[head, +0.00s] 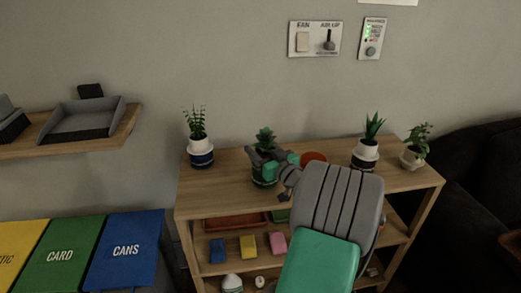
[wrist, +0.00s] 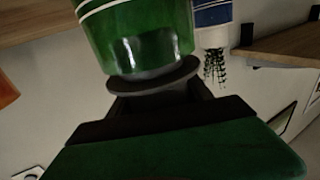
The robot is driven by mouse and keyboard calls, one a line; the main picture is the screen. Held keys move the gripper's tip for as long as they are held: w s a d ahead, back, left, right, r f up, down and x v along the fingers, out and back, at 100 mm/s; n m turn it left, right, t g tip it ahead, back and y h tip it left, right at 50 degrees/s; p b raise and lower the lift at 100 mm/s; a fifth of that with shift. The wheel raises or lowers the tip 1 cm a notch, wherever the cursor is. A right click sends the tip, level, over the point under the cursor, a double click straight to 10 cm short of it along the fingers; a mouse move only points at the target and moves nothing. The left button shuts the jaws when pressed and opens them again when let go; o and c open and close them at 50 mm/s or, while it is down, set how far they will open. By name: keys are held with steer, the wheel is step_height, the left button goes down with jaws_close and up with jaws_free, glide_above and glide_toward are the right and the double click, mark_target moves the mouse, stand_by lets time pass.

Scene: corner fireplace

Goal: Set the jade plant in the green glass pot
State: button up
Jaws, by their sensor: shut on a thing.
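The jade plant (head: 265,135), a small green rosette, stands upright at the green glass pot (head: 264,180) on the shelf top. My gripper (head: 277,158) reaches in from the right and is shut on the plant's grey cup just above the pot. The wrist view is upside down. There the green pot (wrist: 140,35), with pale bands, shows above the cup's grey collar (wrist: 153,76), which lies close at the pot's mouth. I cannot tell whether the cup is fully seated. My gripper (wrist: 165,105) hides the leaves in that view.
A blue-and-white pot (head: 201,157) stands left on the shelf top (head: 225,180). An orange round pot (head: 313,157) is partly behind my gripper. A black-and-white pot with a spiky plant (head: 366,152) and a pale pot with a leafy plant (head: 411,158) stand right.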

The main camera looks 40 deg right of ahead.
steer(key=shift+f+b, duration=0.55)
steer(key=shift+b, duration=0.2)
stand_by(0.8)
steer(key=o, duration=1)
steer(key=shift+o, duration=0.2)
